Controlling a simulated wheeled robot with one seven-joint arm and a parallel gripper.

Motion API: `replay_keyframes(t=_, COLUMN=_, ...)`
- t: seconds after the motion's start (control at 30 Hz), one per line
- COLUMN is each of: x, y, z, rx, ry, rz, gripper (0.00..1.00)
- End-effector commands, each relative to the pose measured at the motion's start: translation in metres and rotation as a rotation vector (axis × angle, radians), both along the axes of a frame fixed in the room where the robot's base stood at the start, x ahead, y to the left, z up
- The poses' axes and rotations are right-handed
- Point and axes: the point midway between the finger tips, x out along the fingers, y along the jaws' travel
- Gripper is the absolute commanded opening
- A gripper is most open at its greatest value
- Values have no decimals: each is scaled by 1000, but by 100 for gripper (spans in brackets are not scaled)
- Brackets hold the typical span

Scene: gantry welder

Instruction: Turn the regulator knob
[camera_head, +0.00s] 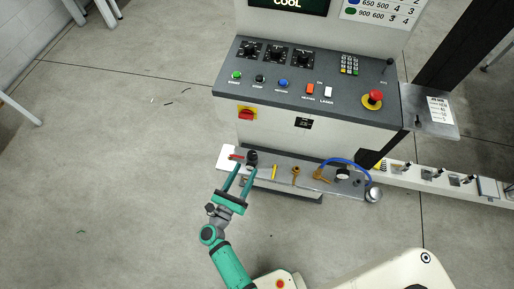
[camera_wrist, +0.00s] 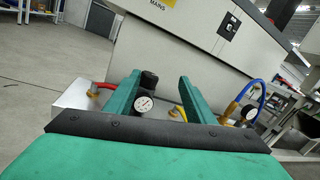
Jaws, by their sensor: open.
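The regulator is a dark upright body with a black knob (camera_head: 252,155) on top, standing on the grey shelf (camera_head: 265,184) below the console. In the wrist view the knob (camera_wrist: 149,79) shows between my fingers, closer to the left one, with a white round gauge (camera_wrist: 143,104) below it. My gripper (camera_head: 246,167) has two green fingers, open and apart, pointing at the regulator. In the wrist view my gripper (camera_wrist: 160,77) frames the knob with a gap on the right side. I cannot tell whether the left finger touches it. The regulator's base is hidden.
A red hose (camera_wrist: 105,86) lies left of the regulator. A yellow piece (camera_head: 274,172), brass fittings (camera_head: 295,172) and a blue hose (camera_head: 345,161) with a second gauge are to the right. The console (camera_head: 300,75) overhangs behind. Open floor (camera_head: 120,170) lies left.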

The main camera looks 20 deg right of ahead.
Motion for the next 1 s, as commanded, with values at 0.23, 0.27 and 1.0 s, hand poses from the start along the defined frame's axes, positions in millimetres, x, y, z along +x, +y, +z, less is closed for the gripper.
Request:
replay_keyframes(t=0.23, x=30, y=-4, z=-22, rx=221, ry=-140, rz=-93, gripper=49)
replay_keyframes(t=0.27, x=31, y=-4, z=-23, rx=231, ry=-146, rz=-98, gripper=49)
replay_keyframes(t=1.0, x=91, y=-83, z=-24, rx=244, ry=-157, rz=-108, gripper=49)
